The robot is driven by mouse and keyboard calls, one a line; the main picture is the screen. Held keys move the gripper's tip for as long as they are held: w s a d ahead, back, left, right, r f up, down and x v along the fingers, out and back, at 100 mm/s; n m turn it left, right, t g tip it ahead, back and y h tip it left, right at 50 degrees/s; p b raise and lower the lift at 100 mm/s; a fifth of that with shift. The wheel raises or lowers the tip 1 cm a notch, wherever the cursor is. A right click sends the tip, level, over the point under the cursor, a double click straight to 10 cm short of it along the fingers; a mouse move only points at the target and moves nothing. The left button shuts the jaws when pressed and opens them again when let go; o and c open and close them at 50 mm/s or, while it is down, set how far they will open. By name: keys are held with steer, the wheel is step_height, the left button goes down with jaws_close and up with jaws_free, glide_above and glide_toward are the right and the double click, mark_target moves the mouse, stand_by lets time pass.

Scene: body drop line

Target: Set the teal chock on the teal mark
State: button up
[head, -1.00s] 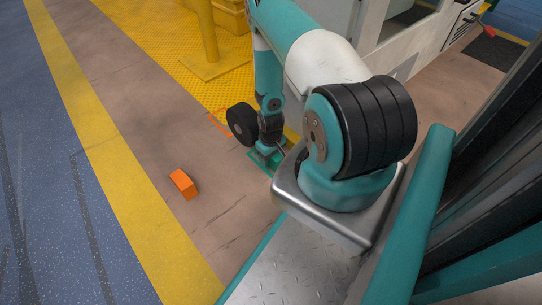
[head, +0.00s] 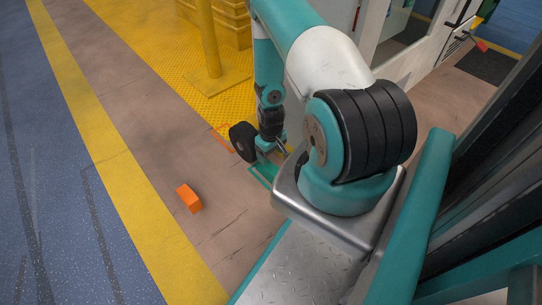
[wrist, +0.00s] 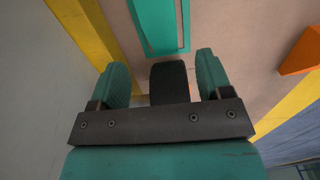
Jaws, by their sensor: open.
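In the wrist view a teal block, which looks like the teal chock (wrist: 152,22), lies on the floor within the outline of the teal mark (wrist: 186,22). It sits towards the left side of the outline, with bare floor showing on its right; its far end is cut off by the frame edge. My gripper (wrist: 160,62) is open, with its two teal fingers apart and the chock beyond their tips, not between them. In the head view part of the teal mark (head: 259,176) shows beside my gripper (head: 281,148), and my arm hides much of that spot.
An orange block (head: 189,198) lies on the brown floor to the left, and it also shows in the wrist view (wrist: 302,54). An orange floor outline (head: 223,139) is behind my gripper. A yellow post (head: 208,40) stands at the back. The floor around the orange block is clear.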

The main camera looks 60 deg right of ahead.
steer(key=shift+r, duration=0.6)
steer(key=w+a+r+n+y, duration=0.1)
steer(key=w+a+r, duration=0.2)
steer(key=a+r, duration=0.35)
steer(key=w+a+r+n+t, duration=0.1)
steer(key=w+a+r, duration=0.3)
steer(key=r, duration=0.6)
steer(key=w+a+r+n+y, duration=0.1)
steer(key=w+a+r, duration=0.2)
steer(key=a+r, duration=0.4)
steer(key=s+a+r+n+y, duration=0.1)
steer(key=s+a+r+n, duration=0.15)
steer(key=a+r, duration=0.6)
steer(key=s+a+r+n, duration=0.2)
steer(key=s+a+r, duration=0.2)
steer(key=s+r, duration=0.2)
steer(key=s+a+r+n+g+y, duration=0.1)
steer(key=s+a+r, duration=0.4)
steer(key=s, duration=0.6)
step_height(320, 180, up, 2)
steer(key=shift+s+r+n, duration=0.15)
steer(key=shift+s+n, duration=0.1)
steer(key=shift+n, duration=0.3)
